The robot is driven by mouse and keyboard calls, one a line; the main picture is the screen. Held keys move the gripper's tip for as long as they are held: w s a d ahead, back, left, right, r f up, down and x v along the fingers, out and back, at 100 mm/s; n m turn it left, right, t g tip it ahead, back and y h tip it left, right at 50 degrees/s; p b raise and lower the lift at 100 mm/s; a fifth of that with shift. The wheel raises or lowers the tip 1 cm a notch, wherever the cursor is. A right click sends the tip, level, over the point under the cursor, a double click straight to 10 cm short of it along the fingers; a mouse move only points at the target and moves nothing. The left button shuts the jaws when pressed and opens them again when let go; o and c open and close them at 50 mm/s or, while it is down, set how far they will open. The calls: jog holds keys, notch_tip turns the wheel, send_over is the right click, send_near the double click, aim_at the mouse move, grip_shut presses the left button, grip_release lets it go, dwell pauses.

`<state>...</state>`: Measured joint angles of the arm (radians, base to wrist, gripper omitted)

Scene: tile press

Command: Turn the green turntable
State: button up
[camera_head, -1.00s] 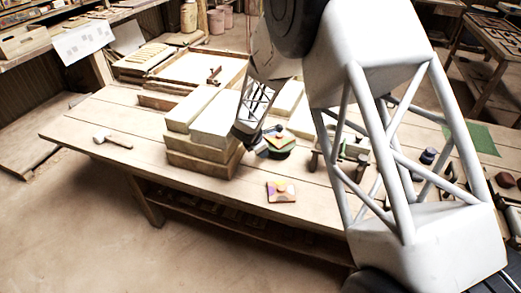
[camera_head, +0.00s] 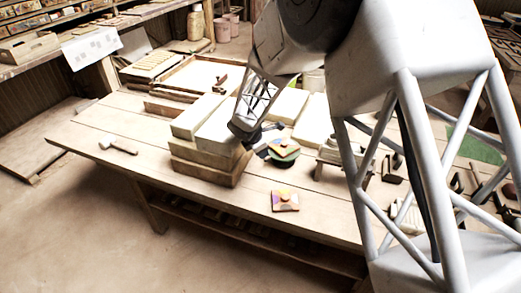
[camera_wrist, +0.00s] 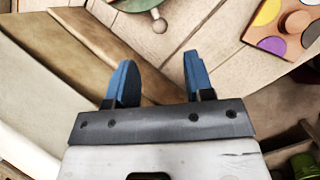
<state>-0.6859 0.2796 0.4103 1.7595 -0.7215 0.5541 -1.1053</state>
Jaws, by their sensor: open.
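The green turntable (camera_head: 287,157) stands on the wooden table, just right of the stacked blocks. A coloured piece (camera_head: 283,149) lies on top of it. In the wrist view only the turntable's lower edge (camera_wrist: 130,4) shows at the top, with a small round knob (camera_wrist: 159,25) sticking out from it. My gripper (camera_head: 264,137) is beside the turntable on its left. In the wrist view its two blue fingers (camera_wrist: 161,78) are apart with nothing between them. The knob lies beyond the fingertips, not touching them. Most of the turntable is outside the wrist view.
A stack of pale blocks (camera_head: 205,150) stands close to the left of my gripper. A patterned tile (camera_head: 285,201) lies near the table's front edge; it also shows in the wrist view (camera_wrist: 287,24). A mallet (camera_head: 117,146) lies far left. Small stands (camera_head: 343,155) are at right.

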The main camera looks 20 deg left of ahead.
jog(key=shift+c, duration=0.5)
jog(key=shift+d, duration=0.1)
jog(key=c, duration=0.5)
jog(key=shift+s+d, duration=0.1)
jog(key=shift+d, duration=0.05)
jog(key=shift+c, duration=1)
jog(key=shift+d+f+m, duration=0.15)
jog(key=shift+d+m, duration=0.1)
jog(key=shift+m, duration=0.25)
grip_shut()
jog(key=s+d+f+m+g+y, duration=0.1)
jog(key=s+d+m+g+y, duration=0.3)
jog(key=m, duration=0.5)
jog(key=s+d+f+m+g+y, duration=0.1)
jog(key=d+m+g+y, duration=0.1)
jog(key=d+m, duration=0.55)
jog(key=w+d+r+m+t+y, duration=0.3)
jog(key=w+m+t+y, duration=0.1)
jog(key=m, duration=0.9)
jog(key=shift+w+m+t+y, duration=0.25)
jog(key=shift+m+t+y, duration=0.1)
jog(key=shift+y, duration=0.25)
jog(key=shift+d, duration=0.1)
